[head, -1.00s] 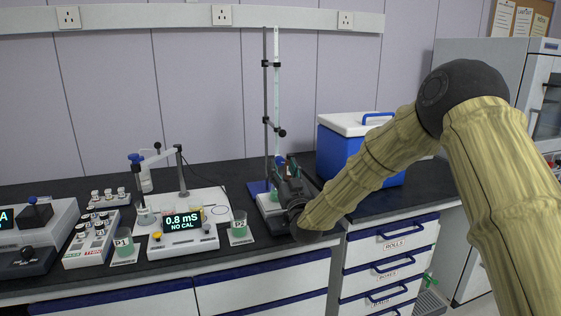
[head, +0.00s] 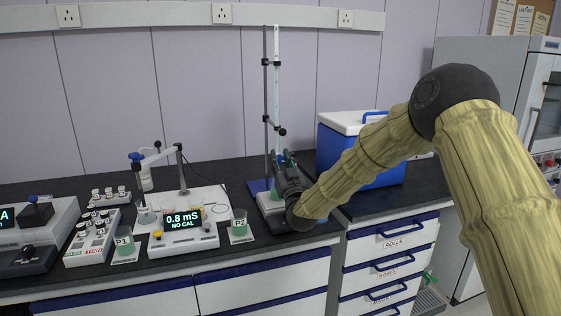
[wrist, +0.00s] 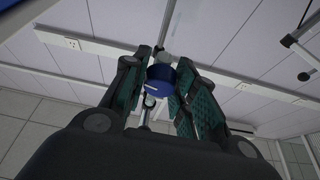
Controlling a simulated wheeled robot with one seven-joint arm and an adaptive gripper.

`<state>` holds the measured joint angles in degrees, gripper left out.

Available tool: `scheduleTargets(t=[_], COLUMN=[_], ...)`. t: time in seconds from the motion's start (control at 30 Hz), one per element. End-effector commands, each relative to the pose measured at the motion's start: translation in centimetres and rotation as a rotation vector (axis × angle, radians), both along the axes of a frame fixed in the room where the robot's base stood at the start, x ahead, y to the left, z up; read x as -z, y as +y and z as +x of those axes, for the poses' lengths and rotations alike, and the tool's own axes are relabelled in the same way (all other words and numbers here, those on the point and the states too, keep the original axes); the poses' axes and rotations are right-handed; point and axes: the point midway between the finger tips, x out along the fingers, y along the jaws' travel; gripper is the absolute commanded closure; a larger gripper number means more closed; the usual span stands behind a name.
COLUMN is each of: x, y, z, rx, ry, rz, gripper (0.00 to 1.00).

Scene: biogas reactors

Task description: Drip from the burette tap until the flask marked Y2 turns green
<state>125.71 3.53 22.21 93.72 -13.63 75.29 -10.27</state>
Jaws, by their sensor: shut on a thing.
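The burette (head: 277,90) is a thin, pale upright tube clamped to a dark stand rod (head: 267,105) at the back of the bench. My gripper (head: 281,158) is at its lower end. In the wrist view my gripper (wrist: 160,88) has its teal-padded fingers on either side of the blue tap (wrist: 160,78), shut on it. A white plate (head: 268,204) stands under the burette. My gripper and wrist cover most of the space above it. I cannot make out the Y2 mark or the flask's colour.
Beakers marked P1 (head: 124,247) and P2 (head: 239,228) stand beside a meter (head: 183,232) reading 0.8 mS, NO CAL. A vial rack (head: 91,238) is further left. A blue cool box (head: 345,150) stands close to the right of the burette. Drawers (head: 390,262) are below.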

Motion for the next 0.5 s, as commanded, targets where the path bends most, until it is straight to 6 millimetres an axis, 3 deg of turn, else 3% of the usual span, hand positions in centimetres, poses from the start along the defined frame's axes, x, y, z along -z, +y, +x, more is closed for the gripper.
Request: scheduleTargets(t=[0.5], x=[0.10], y=[0.05], z=[-0.02], rx=[0.000], ry=[-0.086], rz=[-0.263], gripper=[0.96])
